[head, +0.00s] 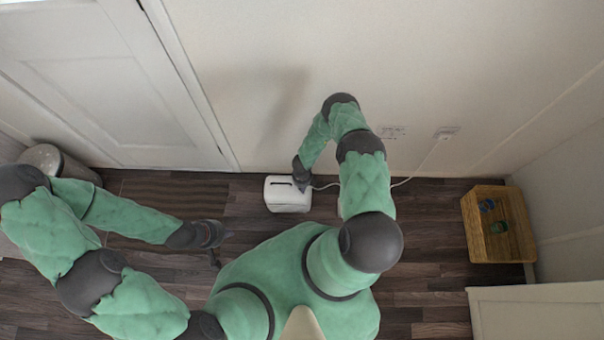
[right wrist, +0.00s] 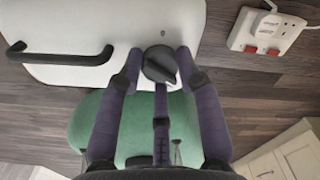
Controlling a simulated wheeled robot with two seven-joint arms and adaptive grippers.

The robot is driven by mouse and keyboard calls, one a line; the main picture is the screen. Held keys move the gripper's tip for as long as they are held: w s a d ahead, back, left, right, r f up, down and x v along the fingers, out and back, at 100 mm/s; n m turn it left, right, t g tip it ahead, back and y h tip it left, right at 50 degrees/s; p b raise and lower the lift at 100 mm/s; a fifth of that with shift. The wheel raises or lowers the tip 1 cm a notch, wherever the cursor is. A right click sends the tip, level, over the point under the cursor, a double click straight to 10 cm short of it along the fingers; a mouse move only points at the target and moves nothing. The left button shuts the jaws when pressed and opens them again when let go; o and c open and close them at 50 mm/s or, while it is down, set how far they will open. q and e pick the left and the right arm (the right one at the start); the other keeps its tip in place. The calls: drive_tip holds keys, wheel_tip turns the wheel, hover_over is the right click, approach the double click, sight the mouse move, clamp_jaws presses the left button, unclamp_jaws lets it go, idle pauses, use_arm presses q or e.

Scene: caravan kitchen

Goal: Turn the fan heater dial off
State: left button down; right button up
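The white fan heater (head: 288,194) stands on the floor against the wall in the head view. In the right wrist view its white top (right wrist: 172,18) carries a round dark dial (right wrist: 159,64) with a raised pointer bar that lies aslant. My right gripper (right wrist: 159,62) has two fingertips at either side of the dial and a third at its lower edge. I cannot tell whether they press on it. In the head view my right gripper (head: 301,180) is over the heater's right end, mostly hidden. My left gripper (head: 213,237) hangs away to the left; its fingers are too small to read.
A black handle (right wrist: 60,54) rises from the heater beside the dial. A wooden crate (head: 472,221) stands far right, a bin (head: 45,158) far left.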

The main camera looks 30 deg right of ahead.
drive_tip(key=shift+n, duration=0.3)
drive_tip(key=n, duration=0.5)
drive_tip(key=shift+a+n, duration=0.1)
drive_tip(key=shift+n, duration=0.2)
drive_tip(key=n, duration=1.1)
drive_tip(key=shift+n, duration=0.4)
drive_tip(key=n, duration=0.5)
drive_tip(key=shift+n, duration=0.4)
drive_tip(key=shift+s, duration=0.1)
drive_tip(key=o, duration=1.2)
drive_tip(key=shift+c, duration=0.2)
